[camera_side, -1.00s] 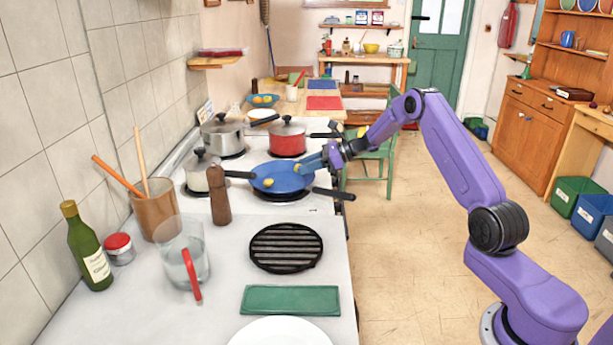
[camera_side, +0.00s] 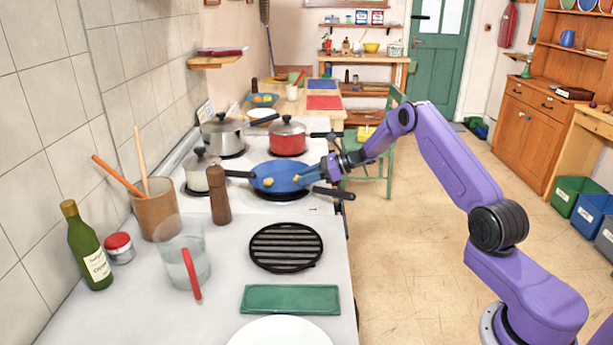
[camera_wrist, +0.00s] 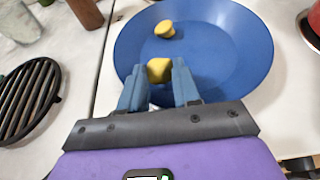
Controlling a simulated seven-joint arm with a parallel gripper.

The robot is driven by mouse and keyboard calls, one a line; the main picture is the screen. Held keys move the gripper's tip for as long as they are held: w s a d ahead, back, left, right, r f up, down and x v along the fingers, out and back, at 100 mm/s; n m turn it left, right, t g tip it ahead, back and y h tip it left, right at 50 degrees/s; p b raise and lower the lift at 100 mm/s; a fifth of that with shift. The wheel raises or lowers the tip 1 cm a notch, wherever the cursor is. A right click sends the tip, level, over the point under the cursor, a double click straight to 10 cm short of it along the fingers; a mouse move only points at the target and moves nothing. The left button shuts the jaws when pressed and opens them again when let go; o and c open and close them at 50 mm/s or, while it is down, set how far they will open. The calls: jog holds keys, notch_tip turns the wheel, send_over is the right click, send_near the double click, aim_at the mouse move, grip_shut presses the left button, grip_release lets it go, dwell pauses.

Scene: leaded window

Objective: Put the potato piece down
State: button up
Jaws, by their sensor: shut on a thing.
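A yellow potato piece (camera_wrist: 159,70) is between the blue fingertips of my gripper (camera_wrist: 158,82) in the wrist view. My gripper is shut on it, over the near part of the blue pan (camera_wrist: 235,40). Whether the held piece touches the pan floor, I cannot tell. Another yellow potato piece (camera_wrist: 165,29) lies farther in on the pan floor. In the side view my gripper (camera_side: 299,179) reaches over the right part of the blue pan (camera_side: 282,165), and the loose potato piece (camera_side: 268,182) shows left of it.
A red pot (camera_side: 288,140), a steel pot (camera_side: 222,135) and a cream pot (camera_side: 195,175) crowd the pan. A dark pan handle (camera_side: 334,193) sticks out below my gripper. A pepper mill (camera_side: 220,195) and black grate (camera_side: 286,247) stand nearer.

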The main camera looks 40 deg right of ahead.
jog(key=shift+f, duration=0.35)
jog(key=o, duration=0.7)
jog(key=shift+f, duration=0.1)
